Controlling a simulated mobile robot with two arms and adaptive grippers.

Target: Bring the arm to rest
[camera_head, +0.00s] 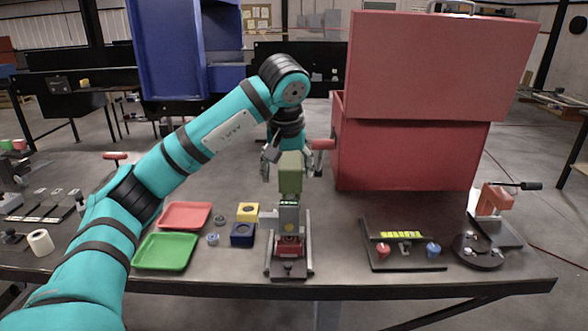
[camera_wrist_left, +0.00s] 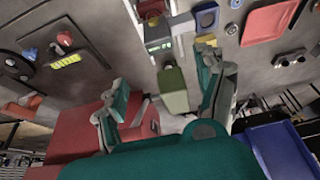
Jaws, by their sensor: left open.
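My left arm reaches in from the left in the head view and bends down at the middle of the table. Its gripper (camera_head: 287,172) is open, with its fingers behind and to either side of an olive-green block (camera_head: 290,172). My right gripper is not in view.
A big red toolbox (camera_head: 405,155) with its lid up stands close on the right. Red (camera_head: 184,215) and green (camera_head: 150,265) trays lie left of the device, with yellow (camera_head: 248,211) and blue (camera_head: 242,240) blocks beside them. A dark panel (camera_head: 400,262) lies front right.

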